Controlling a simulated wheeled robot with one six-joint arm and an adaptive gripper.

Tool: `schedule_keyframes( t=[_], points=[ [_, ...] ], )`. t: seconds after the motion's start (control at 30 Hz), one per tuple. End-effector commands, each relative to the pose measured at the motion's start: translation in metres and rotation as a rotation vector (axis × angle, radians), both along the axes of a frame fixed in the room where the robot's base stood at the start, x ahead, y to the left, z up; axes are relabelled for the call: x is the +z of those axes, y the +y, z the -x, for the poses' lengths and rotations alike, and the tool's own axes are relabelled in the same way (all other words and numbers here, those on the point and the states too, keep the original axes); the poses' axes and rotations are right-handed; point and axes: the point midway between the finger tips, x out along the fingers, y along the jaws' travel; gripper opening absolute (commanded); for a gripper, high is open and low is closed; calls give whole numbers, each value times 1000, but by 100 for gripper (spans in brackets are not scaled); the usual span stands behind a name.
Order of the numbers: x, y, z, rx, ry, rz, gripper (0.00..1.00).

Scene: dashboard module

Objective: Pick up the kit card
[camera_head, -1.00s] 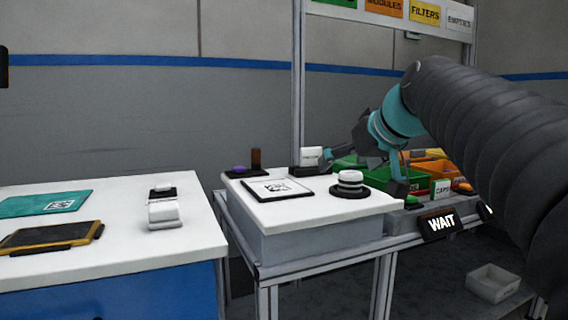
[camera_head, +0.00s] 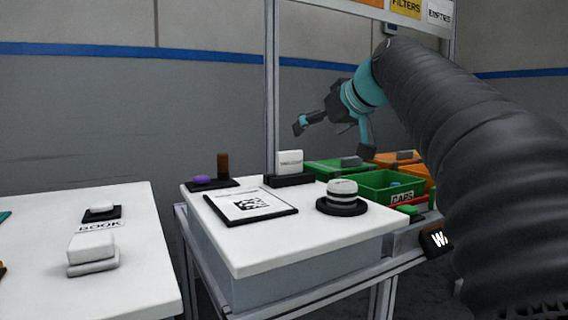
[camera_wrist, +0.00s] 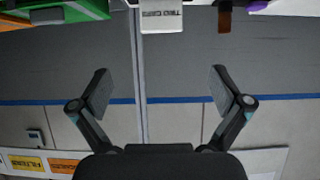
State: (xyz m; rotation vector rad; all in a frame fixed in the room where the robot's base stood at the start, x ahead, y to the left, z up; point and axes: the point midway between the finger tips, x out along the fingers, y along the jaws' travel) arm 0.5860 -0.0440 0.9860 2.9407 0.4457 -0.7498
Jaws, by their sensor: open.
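A small white card (camera_head: 289,162) with dark lettering, too small to read surely, stands upright in a black holder (camera_head: 290,180) at the back of the white worktop. It looks like the kit card. My gripper (camera_head: 333,135) is open and empty, above and to the right of the card in the head view. In the wrist view the card (camera_wrist: 161,20) shows upside down at the top middle. There, my gripper's spread fingers (camera_wrist: 160,80) are apart from it, with only wall and frame post between them.
A black-edged board with a printed code (camera_head: 250,205) and a round white-topped knob (camera_head: 342,194) lie in front of the card. A purple piece and brown post (camera_head: 222,166) stand left. Green bins (camera_head: 375,187) sit right. A metal post (camera_head: 272,90) rises behind.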

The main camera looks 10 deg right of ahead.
Motion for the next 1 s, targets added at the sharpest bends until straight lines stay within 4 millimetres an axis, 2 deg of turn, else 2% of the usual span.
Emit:
schedule_keyframes(
  t=[0.1, 0.3, 0.4, 0.67, 1.0],
  points=[
    [-13, 13, -19, 14, 3, -1, 100],
    [-29, 26, -48, 21, 2, -1, 100],
    [-33, 29, -58, 19, 1, -1, 100],
    [-39, 29, -68, 16, 1, 0, 100],
    [-60, 35, -105, 14, 2, 0, 100]
  ],
)
